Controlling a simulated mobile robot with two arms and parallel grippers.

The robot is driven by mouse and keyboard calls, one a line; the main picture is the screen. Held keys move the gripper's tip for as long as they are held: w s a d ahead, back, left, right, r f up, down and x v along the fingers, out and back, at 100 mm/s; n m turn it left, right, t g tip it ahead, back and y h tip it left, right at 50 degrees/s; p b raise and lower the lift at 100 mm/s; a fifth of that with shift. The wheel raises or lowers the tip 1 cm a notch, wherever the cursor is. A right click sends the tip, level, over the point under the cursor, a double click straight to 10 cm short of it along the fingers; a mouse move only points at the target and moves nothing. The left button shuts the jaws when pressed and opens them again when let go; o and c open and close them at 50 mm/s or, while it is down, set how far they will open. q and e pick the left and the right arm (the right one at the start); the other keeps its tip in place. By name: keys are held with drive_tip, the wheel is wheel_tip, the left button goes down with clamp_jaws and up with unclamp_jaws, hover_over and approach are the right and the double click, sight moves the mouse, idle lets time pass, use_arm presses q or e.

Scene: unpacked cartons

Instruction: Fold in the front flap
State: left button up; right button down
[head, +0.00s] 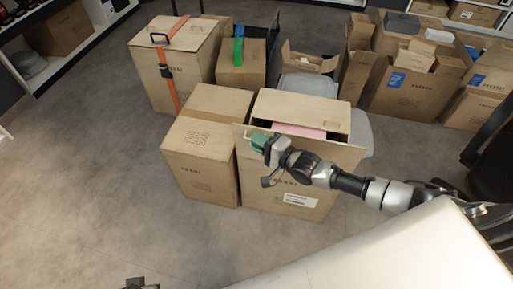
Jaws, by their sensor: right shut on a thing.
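The open carton (280,202) stands in the middle, with a white label low on its front. Something pink (298,131) shows inside between the flaps. My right gripper (252,138) reaches from the right across the front flap and is shut on it near its left end. The arm hides part of the flap. A dark piece of what appears to be my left gripper (140,284) shows at the bottom edge, mostly cut off.
A closed carton (203,155) stands tight against the left side. A strapped carton (172,70) and a carton with green and blue tape (241,68) stand behind. A grey tub (304,86) is behind the open carton. The floor at left is clear.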

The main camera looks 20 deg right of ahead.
sight(259, 132)
drive_tip(key=shift+w+d+m, duration=0.3)
drive_tip(key=shift+w+d, duration=0.05)
use_arm(q)
drive_tip(key=shift+w+d+r, duration=0.2)
drive_tip(key=shift+w+r, duration=0.1)
drive_tip(key=shift+r, duration=0.45)
use_arm(e)
drive_tip(key=shift+w+d+r, duration=0.2)
drive_tip(key=shift+w+d, duration=0.35)
drive_tip(key=shift+w, duration=0.3)
drive_tip(key=c, duration=1.2)
unclamp_jaws()
use_arm(q)
drive_tip(key=shift+s, duration=0.1)
